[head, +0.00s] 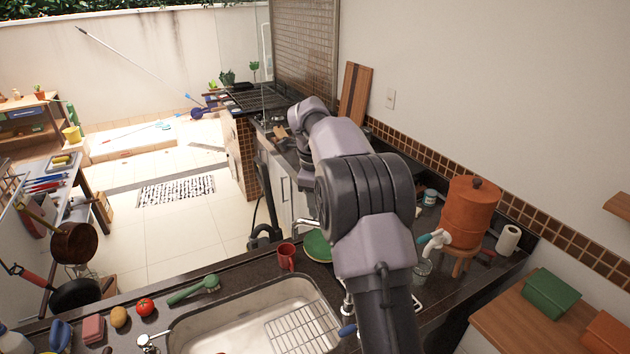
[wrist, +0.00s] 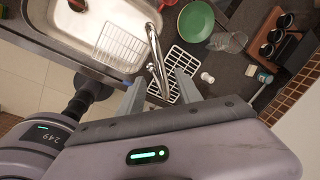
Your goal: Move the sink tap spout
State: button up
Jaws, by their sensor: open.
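The sink tap spout (wrist: 155,48) is a shiny curved metal tube. In the wrist view it runs from the edge of the sink (wrist: 78,32) down to between the fingers of my gripper (wrist: 160,78). My gripper is open, with one finger on each side of the spout; I cannot tell whether either finger touches it. In the head view my arm covers most of the tap, and only a sliver of metal (head: 347,304) shows beside it. The sink (head: 190,333) is at the bottom there, and my gripper is hidden behind my arm.
A wire rack (head: 303,330) lies in the sink. A white grid rack (wrist: 200,58) and green plate (wrist: 196,21) are near the tap. A red mug (head: 286,257) stands behind the sink. A clay water filter (head: 468,212) stands to the right, by the tiled wall.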

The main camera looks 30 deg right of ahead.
notch_tip(320, 180, up, 9)
jog(key=s+a+p, duration=0.1)
jog(key=shift+s+r, duration=0.15)
jog(key=shift+s, duration=0.05)
jog(key=shift+a, duration=0.1)
jog(key=s+a+f+n+t+y+b, duration=0.1)
jog(key=s+a+f+n+b, duration=0.35)
jog(key=s+b, duration=0.25)
jog(key=s+a+f+n+t+b, duration=0.1)
jog(key=s+a+f+n+b, duration=0.35)
jog(key=s+b, duration=0.2)
jog(key=s+a+f+n+t+y+b, duration=0.1)
jog(key=s+a+f+n+b, duration=0.25)
jog(key=s+a+b, duration=0.3)
jog(key=s+a+f+n+b, duration=0.2)
jog(key=s+f+n+b, duration=0.2)
jog(key=s+f, duration=0.4)
jog(key=s+a+f+n+t+y+b, duration=0.1)
jog(key=s+a+f+n+b, duration=0.2)
jog(key=s+f, duration=0.4)
jog(key=f+n+b, duration=0.1)
jog(key=f+n, duration=0.1)
jog(key=shift+s+n+y, duration=0.3)
jog(key=shift+s+n, duration=0.05)
